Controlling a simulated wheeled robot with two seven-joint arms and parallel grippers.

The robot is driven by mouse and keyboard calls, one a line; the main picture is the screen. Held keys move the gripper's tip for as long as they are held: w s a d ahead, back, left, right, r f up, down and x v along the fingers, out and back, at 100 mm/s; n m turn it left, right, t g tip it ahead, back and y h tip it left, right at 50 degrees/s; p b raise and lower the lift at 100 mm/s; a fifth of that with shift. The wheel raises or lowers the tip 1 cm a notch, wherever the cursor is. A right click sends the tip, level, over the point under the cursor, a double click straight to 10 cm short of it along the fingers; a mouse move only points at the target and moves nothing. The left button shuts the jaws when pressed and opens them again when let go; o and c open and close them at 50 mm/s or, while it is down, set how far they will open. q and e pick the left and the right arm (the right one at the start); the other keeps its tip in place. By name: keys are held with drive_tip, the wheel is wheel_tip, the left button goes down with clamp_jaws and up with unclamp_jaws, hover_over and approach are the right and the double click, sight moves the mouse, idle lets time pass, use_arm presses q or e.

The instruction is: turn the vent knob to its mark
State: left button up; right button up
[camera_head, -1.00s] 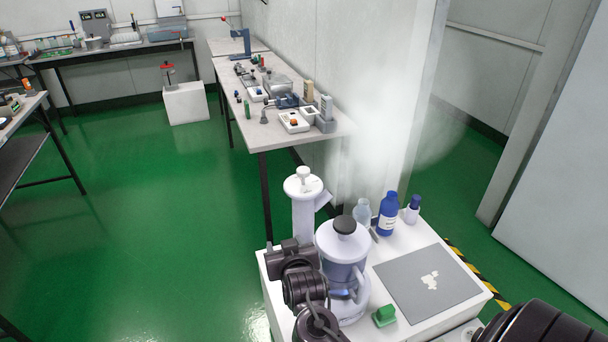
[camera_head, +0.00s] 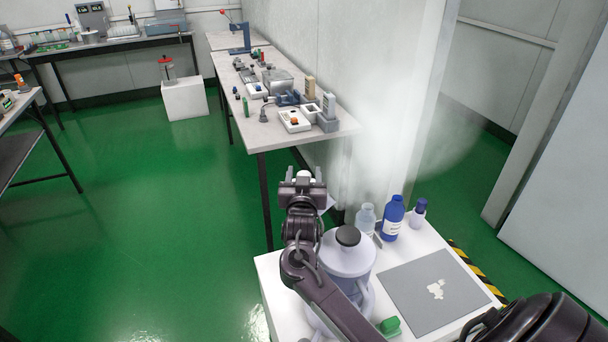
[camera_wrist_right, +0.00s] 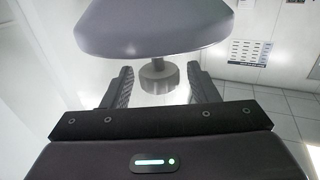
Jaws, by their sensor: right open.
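My right arm hides most of the column. In the wrist view the knob (camera_wrist_right: 158,80) is a short grey cylinder on a thin stem, against a broad rounded grey disc (camera_wrist_right: 155,28). My right gripper (camera_head: 303,184) is at the knob with its fingers open. In the wrist view the fingers (camera_wrist_right: 160,88) stand on either side of the knob, with gaps. No mark can be made out. My left gripper is out of view.
On the white bench (camera_head: 268,268), a lidded jug (camera_head: 347,257) stands right beside my arm. Blue-capped bottles (camera_head: 393,220), a grey mat (camera_head: 405,295) and a green block (camera_head: 389,327) are to its right. A long table (camera_head: 262,140) with devices stands behind.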

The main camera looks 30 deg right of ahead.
drive_tip(key=shift+w, duration=0.1)
drive_tip(key=c, duration=0.9)
drive_tip(key=shift+r+m+g+h, duration=0.1)
drive_tip(key=shift+m+g+h, duration=0.5)
drive_tip(key=shift+m+h, duration=0.1)
drive_tip(key=shift+c, duration=0.2)
drive_tip(key=shift+w+m+g+h, duration=0.1)
drive_tip(key=shift+m+g+h, duration=0.4)
drive_tip(key=shift+g+h, duration=0.1)
drive_tip(key=shift+m+g+h, duration=0.5)
drive_tip(key=shift+g+h, duration=0.1)
drive_tip(key=shift+g, duration=0.1)
drive_tip(key=shift+m+g+h+b, duration=0.3)
drive_tip(key=shift+g+b, duration=0.1)
drive_tip(key=shift+b, duration=0.05)
drive_tip(key=shift+d+m+g+h, duration=0.1)
drive_tip(key=shift+m+g+h, duration=0.2)
drive_tip(key=shift+m+g, duration=0.15)
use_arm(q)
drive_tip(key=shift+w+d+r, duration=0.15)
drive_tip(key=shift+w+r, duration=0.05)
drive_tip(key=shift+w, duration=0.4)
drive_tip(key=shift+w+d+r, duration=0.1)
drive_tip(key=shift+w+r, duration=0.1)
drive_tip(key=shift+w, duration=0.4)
